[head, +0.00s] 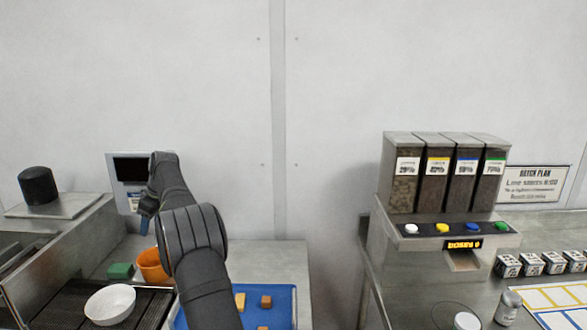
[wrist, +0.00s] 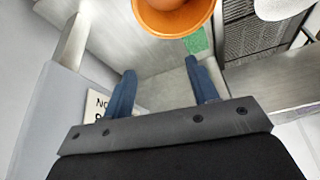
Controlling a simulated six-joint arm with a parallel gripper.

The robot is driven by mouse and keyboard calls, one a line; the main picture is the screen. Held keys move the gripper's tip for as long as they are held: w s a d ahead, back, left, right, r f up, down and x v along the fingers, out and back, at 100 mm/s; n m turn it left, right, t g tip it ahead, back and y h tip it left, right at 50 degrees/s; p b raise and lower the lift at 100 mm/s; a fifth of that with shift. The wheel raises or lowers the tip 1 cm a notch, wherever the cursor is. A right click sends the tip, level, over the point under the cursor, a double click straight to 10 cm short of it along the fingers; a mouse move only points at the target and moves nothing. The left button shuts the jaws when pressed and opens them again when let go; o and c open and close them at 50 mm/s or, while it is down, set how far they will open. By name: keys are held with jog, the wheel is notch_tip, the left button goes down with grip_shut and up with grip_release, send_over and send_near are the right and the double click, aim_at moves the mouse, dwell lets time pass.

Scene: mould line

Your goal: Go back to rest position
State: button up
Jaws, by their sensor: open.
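My gripper (wrist: 163,82) is open and empty in the wrist view, its two blue fingers spread over bare metal. In the head view my arm reaches up at the left and its gripper (head: 145,222) hangs pointing down, in front of the grey panel with a dark screen (head: 131,169). An orange bowl (wrist: 174,18) lies beyond the fingertips in the wrist view, apart from them. In the head view the orange bowl (head: 150,266) is partly hidden behind my arm.
A green block (head: 120,271) and a white bowl (head: 110,304) are near the orange bowl. A blue tray (head: 284,314) holds several small blocks. A dispenser (head: 448,230) with several hoppers stands at right. A gap separates the two benches.

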jog(key=w+d+r+m+t+h, duration=0.1)
jog(key=w+d+r+m, duration=0.2)
jog(key=d, duration=0.9)
jog(key=w+d+r+m+t+h, duration=0.15)
jog(key=d+m, duration=0.25)
jog(key=d, duration=0.8)
jog(key=w+d+r+m+t, duration=0.1)
jog(key=d+r+m, duration=0.3)
jog(key=d, duration=0.7)
jog(key=s+d+r+m+h, duration=0.1)
jog(key=s+d+m, duration=0.3)
jog(key=d, duration=0.7)
jog(key=s+d+r+m+h, duration=0.2)
jog(key=s+d+m, duration=0.2)
jog(key=d, duration=0.7)
jog(key=s+d+r+m+h, duration=0.1)
jog(key=s+d+r+m, duration=0.1)
jog(key=s+d, duration=0.4)
jog(key=shift+s+d+r+m+g+h, duration=0.35)
jog(key=shift+d+m, duration=0.55)
jog(key=shift+d, duration=1.7)
jog(key=shift+o, duration=0.2)
